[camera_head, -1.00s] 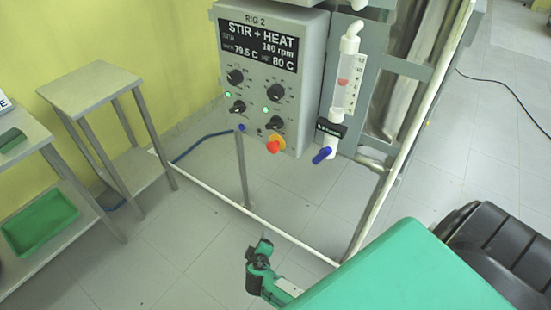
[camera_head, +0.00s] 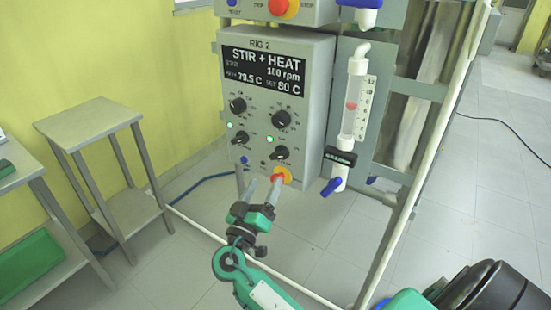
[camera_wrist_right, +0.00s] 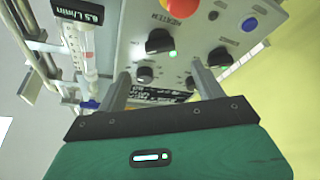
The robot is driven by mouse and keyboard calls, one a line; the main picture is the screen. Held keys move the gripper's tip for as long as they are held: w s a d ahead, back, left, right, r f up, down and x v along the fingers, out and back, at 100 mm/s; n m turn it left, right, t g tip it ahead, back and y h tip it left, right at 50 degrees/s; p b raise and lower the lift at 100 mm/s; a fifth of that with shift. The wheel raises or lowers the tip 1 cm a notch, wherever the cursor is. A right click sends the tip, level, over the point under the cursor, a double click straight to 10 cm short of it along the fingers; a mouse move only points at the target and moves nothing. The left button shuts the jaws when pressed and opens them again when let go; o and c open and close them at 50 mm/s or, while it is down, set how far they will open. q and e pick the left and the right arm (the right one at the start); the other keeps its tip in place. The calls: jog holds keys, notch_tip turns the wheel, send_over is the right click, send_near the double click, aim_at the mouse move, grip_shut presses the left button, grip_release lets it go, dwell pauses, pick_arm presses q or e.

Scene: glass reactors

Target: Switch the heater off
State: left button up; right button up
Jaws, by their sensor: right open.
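The grey Rig 2 control box (camera_head: 318,85) has a black "STIR + HEAT" display (camera_head: 263,73) showing 100 rpm, 79.5 C and set 80 C. Below it are two upper knobs (camera_head: 282,118), a lower left knob (camera_head: 242,142) and a lower right knob (camera_head: 280,152). Two green lights (camera_head: 269,139) are lit. My right gripper (camera_head: 263,188) is open and empty, in front of the box's lower part. In the wrist view, its fingers (camera_wrist_right: 160,85) point at the panel, with a black knob (camera_wrist_right: 160,41) beyond them.
A red stop button on yellow (camera_head: 282,175) is partly behind a right fingertip. A flow tube (camera_head: 356,105) with a blue valve handle (camera_head: 331,187) stands right of the box. Another control box is above. A side table (camera_head: 90,119) stands left. Floor between is clear.

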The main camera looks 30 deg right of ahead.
aim_at(276, 158)
pick_arm(q)
notch_tip(276, 158, down, 4)
jog(key=shift+r+g+p, duration=0.1)
jog(key=shift+g+p, duration=0.2)
jog(key=shift+p, duration=0.4)
pick_arm(e)
jog(key=x, duration=0.9)
jog(key=shift+d, duration=0.1)
jog(key=c, duration=1)
